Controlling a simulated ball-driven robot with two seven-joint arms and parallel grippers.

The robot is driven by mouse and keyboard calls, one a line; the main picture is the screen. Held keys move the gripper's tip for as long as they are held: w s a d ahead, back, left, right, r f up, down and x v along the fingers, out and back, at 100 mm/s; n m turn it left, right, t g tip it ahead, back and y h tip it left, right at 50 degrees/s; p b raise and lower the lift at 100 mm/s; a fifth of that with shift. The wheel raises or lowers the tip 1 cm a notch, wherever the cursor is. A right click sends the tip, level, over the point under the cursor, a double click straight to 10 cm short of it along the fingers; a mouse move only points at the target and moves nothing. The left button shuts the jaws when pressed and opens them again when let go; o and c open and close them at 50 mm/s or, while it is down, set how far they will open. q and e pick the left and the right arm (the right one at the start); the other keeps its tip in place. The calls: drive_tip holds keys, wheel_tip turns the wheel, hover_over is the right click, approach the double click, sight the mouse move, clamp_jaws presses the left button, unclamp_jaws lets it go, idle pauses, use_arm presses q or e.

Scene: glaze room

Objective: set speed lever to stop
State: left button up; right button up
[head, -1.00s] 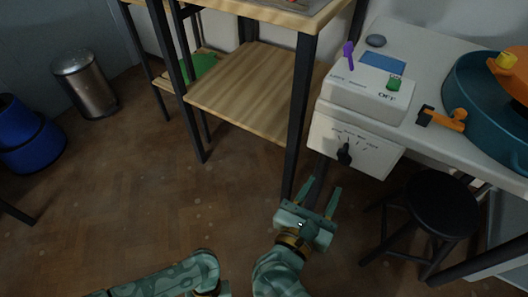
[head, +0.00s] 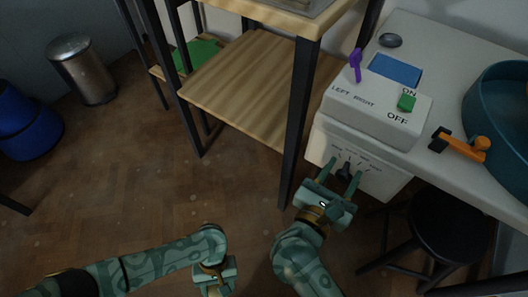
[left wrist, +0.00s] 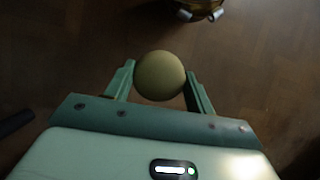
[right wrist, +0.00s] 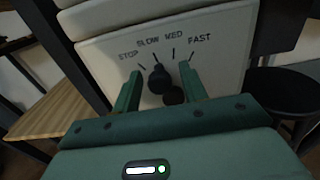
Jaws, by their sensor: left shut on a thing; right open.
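The speed lever (right wrist: 158,80) is a black knob on the white dial panel (right wrist: 225,55), marked STOP, SLOW, MED and FAST. In the right wrist view its upper end points at about the SLOW mark. The lever also shows in the head view (head: 344,172) under the bench edge. My right gripper (right wrist: 160,88) is open, with one finger on each side of the lever; I cannot tell if either touches it. My left gripper (head: 214,283) is low over the floor, shut on a round olive ball (left wrist: 160,75).
An orange-and-black tool (head: 461,146) and teal basin (head: 500,110) lie right. A table leg (head: 294,125) stands close left; a black stool (head: 440,225) right.

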clamp_jaws()
use_arm(q)
drive_tip(key=p+v, duration=0.2)
drive_tip(key=v, duration=0.1)
drive_tip(key=shift+s+r, duration=0.1)
drive_tip(key=shift+r, duration=0.1)
use_arm(e)
drive_tip(key=n, duration=0.1)
drive_tip(key=a+n, duration=0.1)
drive_tip(key=shift+w+r+n, duration=0.15)
drive_tip(key=shift+w+n, duration=0.2)
drive_tip(key=shift+n, duration=0.05)
use_arm(q)
drive_tip(key=shift+r+t+p, duration=0.2)
drive_tip(key=shift+t+p, duration=0.1)
drive_tip(key=shift+p, duration=0.05)
use_arm(e)
drive_tip(key=shift+w+a+f+n, duration=0.1)
drive_tip(key=shift+a+f+n, duration=0.1)
drive_tip(key=shift+n, duration=0.3)
drive_tip(key=shift+f, duration=0.2)
use_arm(q)
drive_tip(key=shift+f, duration=0.1)
use_arm(e)
unclamp_jaws()
drive_tip(key=shift+f, duration=0.1)
use_arm(q)
drive_tip(key=shift+s, duration=0.1)
use_arm(e)
drive_tip(key=shift+a, duration=0.1)
